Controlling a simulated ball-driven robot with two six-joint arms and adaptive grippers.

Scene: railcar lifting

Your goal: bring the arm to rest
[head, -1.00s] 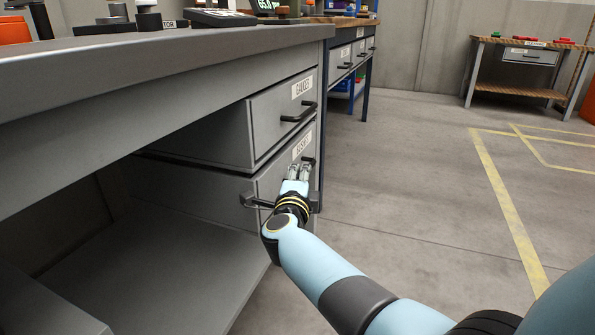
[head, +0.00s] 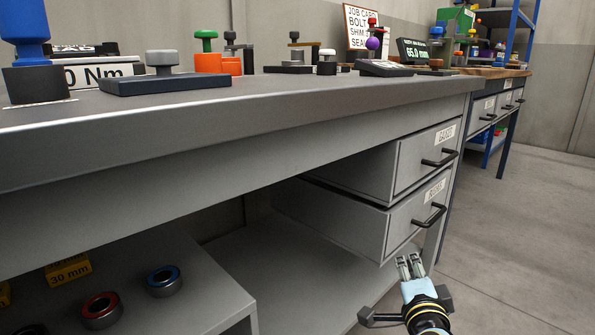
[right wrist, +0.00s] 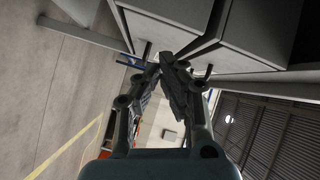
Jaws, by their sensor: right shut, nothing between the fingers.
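My right gripper (head: 410,265) shows at the lower right of the head view, in front of and below the lower drawer (head: 397,228) of the bench. Its fingers are together with nothing between them, as the right wrist view (right wrist: 168,65) also shows. It appears apart from the dark handle (head: 430,215) of that drawer. The upper drawer (head: 412,165) has a label that reads like "GAUGES". My left gripper is not in view.
The grey workbench (head: 250,120) carries a blue tool (head: 25,40), a dark block (head: 165,82), an orange piece (head: 208,63) and a display (head: 412,50). Ringed parts (head: 102,308) lie on a low shelf. Open floor (head: 530,240) is at the right.

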